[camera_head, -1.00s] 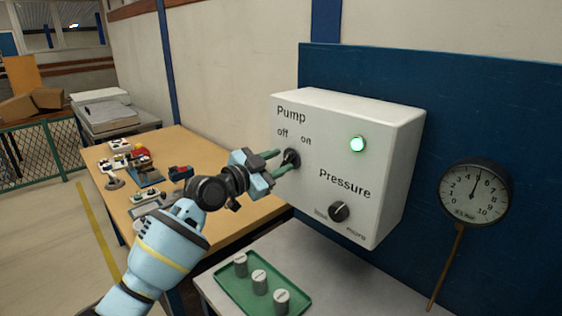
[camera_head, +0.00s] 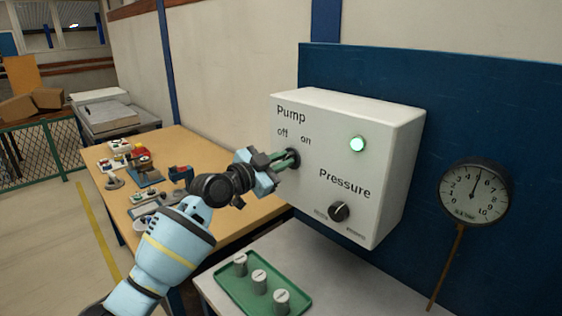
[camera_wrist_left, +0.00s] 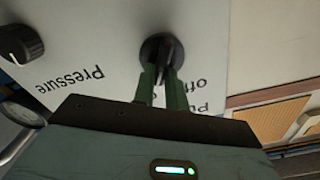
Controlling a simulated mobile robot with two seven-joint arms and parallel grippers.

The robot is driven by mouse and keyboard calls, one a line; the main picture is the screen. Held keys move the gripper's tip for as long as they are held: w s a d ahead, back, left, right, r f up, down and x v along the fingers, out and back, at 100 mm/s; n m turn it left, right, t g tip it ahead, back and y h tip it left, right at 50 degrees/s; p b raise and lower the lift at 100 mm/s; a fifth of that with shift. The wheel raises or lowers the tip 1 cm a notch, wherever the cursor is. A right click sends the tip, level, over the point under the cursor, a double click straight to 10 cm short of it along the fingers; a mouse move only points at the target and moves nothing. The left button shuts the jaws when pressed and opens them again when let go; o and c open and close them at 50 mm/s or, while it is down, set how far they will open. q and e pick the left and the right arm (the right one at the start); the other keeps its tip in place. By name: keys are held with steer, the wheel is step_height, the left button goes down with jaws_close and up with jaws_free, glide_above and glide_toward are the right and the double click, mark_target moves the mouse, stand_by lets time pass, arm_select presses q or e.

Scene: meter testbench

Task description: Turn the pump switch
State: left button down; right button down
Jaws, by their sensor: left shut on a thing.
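The black pump switch (camera_head: 293,157) sits on the front of the white box (camera_head: 400,190), under the "Pump", "off" and "on" labels. My left gripper (camera_head: 284,161) is at the switch, its green fingers closed on it. In the left wrist view the switch (camera_wrist_left: 159,50) shows between the green fingers of the left gripper (camera_wrist_left: 160,82). The fingers hide part of the switch, so its exact angle is hard to read. My right gripper is not in view.
A black pressure knob (camera_head: 339,211) is on the box below right of the switch. A round gauge (camera_head: 475,193) stands at the right. A green tray (camera_head: 232,302) with three grey cylinders lies below. A wooden table (camera_head: 185,145) with small parts is at the left.

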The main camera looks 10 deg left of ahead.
arm_select(q)
steer(key=n, duration=0.3)
steer(key=shift+a+r, duration=0.1)
steer(key=shift+w+a+n+p, duration=0.1)
steer(key=shift+n+p, duration=0.15)
steer(key=shift+n, duration=1.2)
steer(key=shift+w+a+n+p, duration=0.15)
steer(key=shift+n+p, duration=0.1)
steer(key=shift+n, duration=1.15)
steer(key=shift+w+a+n+p, duration=0.1)
steer(key=shift+n+p, duration=0.15)
steer(key=shift+n, duration=1.2)
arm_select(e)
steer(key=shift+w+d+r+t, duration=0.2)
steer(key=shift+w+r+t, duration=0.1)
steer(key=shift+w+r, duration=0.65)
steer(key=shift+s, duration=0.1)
arm_select(q)
steer(key=c, duration=1.4)
jaws_free()
steer(key=shift+c, duration=0.2)
